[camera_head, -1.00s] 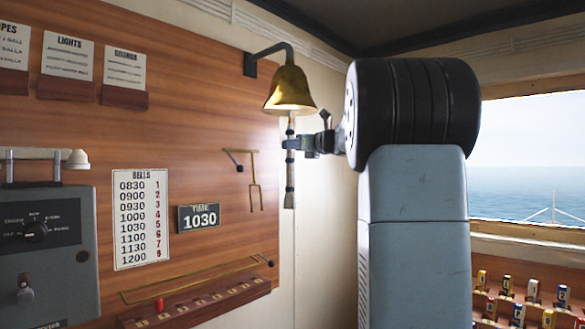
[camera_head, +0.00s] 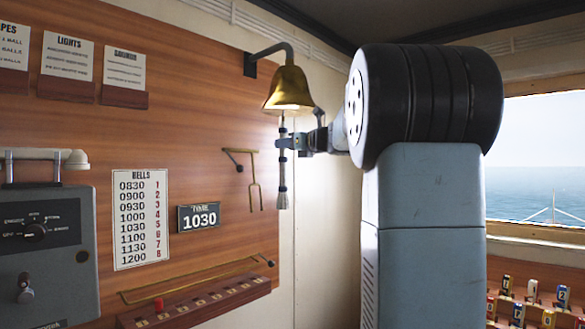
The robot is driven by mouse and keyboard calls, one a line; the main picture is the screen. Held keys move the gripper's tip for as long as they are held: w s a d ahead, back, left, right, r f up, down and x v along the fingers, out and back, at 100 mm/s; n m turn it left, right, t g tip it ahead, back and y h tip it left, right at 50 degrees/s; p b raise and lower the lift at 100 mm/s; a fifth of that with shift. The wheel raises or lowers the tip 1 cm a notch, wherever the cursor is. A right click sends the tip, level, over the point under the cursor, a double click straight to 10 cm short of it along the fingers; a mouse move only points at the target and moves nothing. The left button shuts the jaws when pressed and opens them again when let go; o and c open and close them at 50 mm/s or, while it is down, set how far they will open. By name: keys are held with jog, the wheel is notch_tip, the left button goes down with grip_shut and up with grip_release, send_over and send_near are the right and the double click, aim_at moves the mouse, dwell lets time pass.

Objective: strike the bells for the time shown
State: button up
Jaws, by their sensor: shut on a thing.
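A brass bell (camera_head: 287,90) hangs from a dark bracket on the wood-panelled wall. A pale rope (camera_head: 283,192) with dark bands hangs below it. My gripper (camera_head: 283,143) is shut on the upper part of this rope, just under the bell. The far fingertip is hard to make out. A small time plate (camera_head: 198,217) on the wall reads 1030. The bells card (camera_head: 141,219) to its left lists times with red numbers; the 1030 row lines up with a red 5.
A wooden ledge (camera_head: 215,302) with a row of marked slots and a red peg (camera_head: 159,304) is low on the wall. A grey control box (camera_head: 45,250) stands at the left.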

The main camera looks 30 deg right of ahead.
jog(key=a, duration=0.2)
jog(key=s+a, duration=0.1)
jog(key=shift+a+r, duration=0.1)
jog(key=shift+r, duration=0.2)
jog(key=w+d, duration=0.2)
jog(key=d, duration=0.4)
jog(key=shift+f, duration=0.3)
jog(key=s+a+r, duration=0.1)
jog(key=s+a, duration=0.1)
jog(key=a, duration=0.4)
jog(key=w+d+f, duration=0.1)
jog(key=w+d, duration=0.1)
jog(key=d, duration=0.4)
jog(key=shift+d+f, duration=0.2)
jog(key=shift+f, duration=0.25)
dwell(0.4)
